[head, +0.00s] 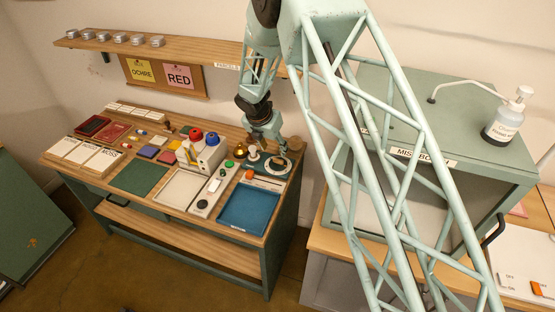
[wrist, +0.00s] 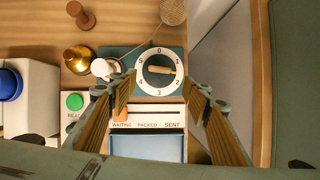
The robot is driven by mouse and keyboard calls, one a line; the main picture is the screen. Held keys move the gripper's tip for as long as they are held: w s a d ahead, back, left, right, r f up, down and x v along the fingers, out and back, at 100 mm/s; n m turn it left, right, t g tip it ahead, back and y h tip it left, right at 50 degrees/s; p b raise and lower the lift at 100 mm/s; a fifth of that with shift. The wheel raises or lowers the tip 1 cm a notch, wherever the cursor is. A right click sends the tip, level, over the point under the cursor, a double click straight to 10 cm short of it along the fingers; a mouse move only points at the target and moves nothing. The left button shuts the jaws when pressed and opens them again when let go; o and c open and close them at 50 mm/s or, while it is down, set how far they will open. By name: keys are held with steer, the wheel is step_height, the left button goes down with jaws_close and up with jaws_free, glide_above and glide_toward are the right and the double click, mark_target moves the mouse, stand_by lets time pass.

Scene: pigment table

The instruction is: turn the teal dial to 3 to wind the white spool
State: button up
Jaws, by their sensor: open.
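The teal dial (wrist: 183,55) has a white numbered ring and a tan bar-shaped knob (wrist: 160,70) at its middle. The knob lies nearly level across the ring; I cannot tell which end points. In the head view the dial (head: 279,164) sits at the right end of the pigment table. The white spool (wrist: 107,67) stands just left of the dial, with a thread running to the upper right. It also shows in the head view (head: 253,153). My gripper (wrist: 158,88) is open and empty, above the dial, its fingers on either side of the dial in the wrist view.
A brass bell (wrist: 77,58) stands left of the spool, with a brown knobbed stamp (wrist: 81,15) behind it. A green button (wrist: 74,101) is at the lower left. A labelled slider strip (wrist: 148,118) and a blue tray (head: 248,208) lie in front of the dial.

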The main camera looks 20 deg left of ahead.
mark_target(278, 159)
steer(key=shift+x, duration=5.25)
steer(key=shift+c, duration=0.7)
steer(key=c, duration=0.7)
